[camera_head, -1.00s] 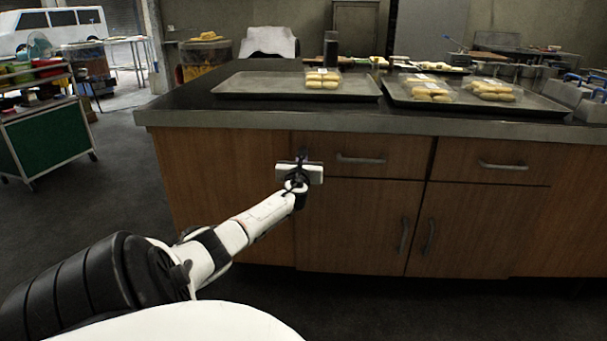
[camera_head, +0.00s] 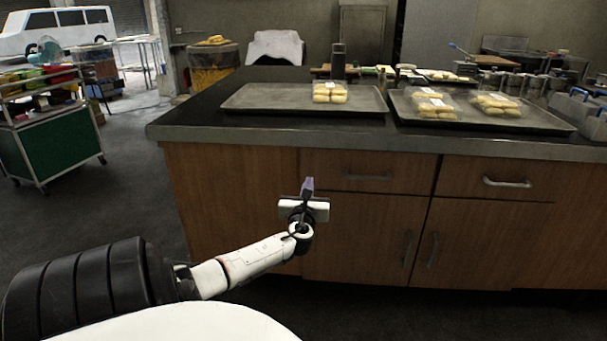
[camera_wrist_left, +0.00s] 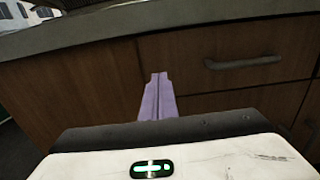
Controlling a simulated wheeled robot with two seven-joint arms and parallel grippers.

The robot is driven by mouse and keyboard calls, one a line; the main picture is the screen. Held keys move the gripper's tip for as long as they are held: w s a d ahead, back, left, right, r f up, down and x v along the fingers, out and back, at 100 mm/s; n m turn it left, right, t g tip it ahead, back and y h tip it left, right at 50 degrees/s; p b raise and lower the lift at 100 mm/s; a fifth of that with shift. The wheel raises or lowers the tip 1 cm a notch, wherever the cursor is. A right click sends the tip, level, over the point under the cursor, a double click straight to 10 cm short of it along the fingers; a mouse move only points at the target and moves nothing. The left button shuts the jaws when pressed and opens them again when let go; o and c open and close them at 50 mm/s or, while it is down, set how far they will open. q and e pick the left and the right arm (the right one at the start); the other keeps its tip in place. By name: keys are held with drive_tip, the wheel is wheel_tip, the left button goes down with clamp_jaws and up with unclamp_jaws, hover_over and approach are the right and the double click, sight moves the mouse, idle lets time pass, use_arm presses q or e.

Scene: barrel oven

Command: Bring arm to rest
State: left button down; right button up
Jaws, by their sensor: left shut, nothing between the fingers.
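My left arm comes in from the lower left of the head view. Its gripper (camera_head: 308,186) is in front of the wooden counter cabinet (camera_head: 225,200), below the countertop edge. The purple fingers are together with nothing between them. They also show in the left wrist view (camera_wrist_left: 158,97), pointing towards the cabinet front. I cannot tell how far the fingertips are from the wood. My right arm and gripper are not in view.
On the counter, a left tray (camera_head: 255,97) and a right tray (camera_head: 540,120) hold packs of bread rolls. Drawer handles (camera_head: 507,183) stick out from the cabinet. A green cart (camera_head: 60,147) stands at the left, with open floor (camera_head: 135,205) between it and the counter.

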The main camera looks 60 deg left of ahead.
use_arm(q)
drive_tip(key=p+v, duration=0.1)
drive_tip(key=v, duration=0.4)
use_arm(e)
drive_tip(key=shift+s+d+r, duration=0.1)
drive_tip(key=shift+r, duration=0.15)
